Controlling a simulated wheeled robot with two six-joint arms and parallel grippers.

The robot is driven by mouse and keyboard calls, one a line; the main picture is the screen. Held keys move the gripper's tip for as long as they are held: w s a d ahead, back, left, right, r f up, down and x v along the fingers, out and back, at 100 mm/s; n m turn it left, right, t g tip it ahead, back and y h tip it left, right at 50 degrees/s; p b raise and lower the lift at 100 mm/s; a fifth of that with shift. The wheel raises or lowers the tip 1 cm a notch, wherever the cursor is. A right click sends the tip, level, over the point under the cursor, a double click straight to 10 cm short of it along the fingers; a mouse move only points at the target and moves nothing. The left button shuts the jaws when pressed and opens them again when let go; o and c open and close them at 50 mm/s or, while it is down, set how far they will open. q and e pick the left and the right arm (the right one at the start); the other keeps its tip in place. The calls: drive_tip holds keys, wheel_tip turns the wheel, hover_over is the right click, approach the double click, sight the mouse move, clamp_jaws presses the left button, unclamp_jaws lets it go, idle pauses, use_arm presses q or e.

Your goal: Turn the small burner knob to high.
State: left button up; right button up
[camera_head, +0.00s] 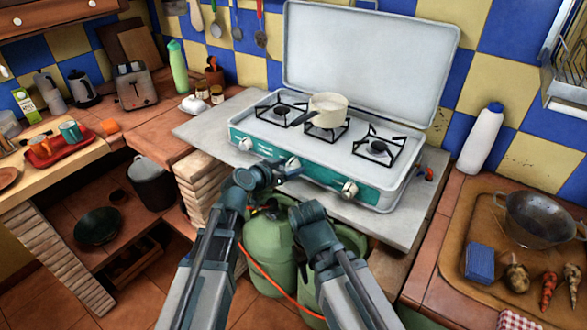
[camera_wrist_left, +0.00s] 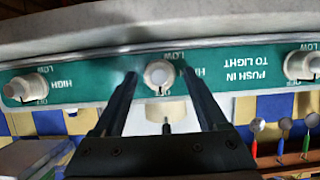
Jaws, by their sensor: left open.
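The teal-fronted camping stove (camera_head: 236,137) stands on a grey slab with its lid up. Its front has a left knob (camera_head: 244,144), a middle knob (camera_head: 293,164) and a right knob (camera_head: 349,189). My left gripper (camera_head: 290,168) is at the middle knob. In the left wrist view, the open fingers of my left gripper (camera_wrist_left: 160,75) stand on either side of the white middle knob (camera_wrist_left: 158,76), with gaps visible. A cream pan (camera_head: 328,107) sits on the middle burner. I cannot tell which burner is the small one. My right arm is low in front of the stove; its gripper does not show.
A green gas bottle (camera_head: 269,245) with an orange hose stands below the stove. A white bottle (camera_head: 481,138) and a colander (camera_head: 538,220) are on the right counter. A toaster (camera_head: 135,88) and a red tray (camera_head: 62,150) are on the left.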

use_arm(q)
clamp_jaws()
idle(0.4)
drive_tip(key=n, duration=0.1)
drive_tip(key=n+g+h, duration=0.1)
drive_tip(key=shift+w+a+f+n+h+b, duration=0.1)
drive_tip(key=shift+a+f+n+h+b, duration=0.1)
drive_tip(key=shift+n+h+b, duration=0.15)
drive_tip(key=n+h+b, duration=0.1)
drive_tip(key=n+b, duration=0.1)
drive_tip(key=n, duration=0.1)
drive_tip(key=shift+w+a+f+g+h, duration=0.1)
drive_tip(key=shift+f+g+h, duration=0.05)
drive_tip(key=shift+g+h, duration=0.25)
drive_tip(key=n+h+b, duration=0.1)
drive_tip(key=n+b, duration=0.1)
drive_tip(key=n+h+b, duration=0.1)
drive_tip(key=n, duration=0.1)
drive_tip(key=shift+a+f+b, duration=0.1)
drive_tip(key=shift+f+b, duration=0.1)
drive_tip(key=shift+b, duration=0.2)
drive_tip(key=shift+n+h+b, duration=0.85)
drive_tip(key=shift+n+b, duration=0.5)
drive_tip(key=shift+n, duration=0.3)
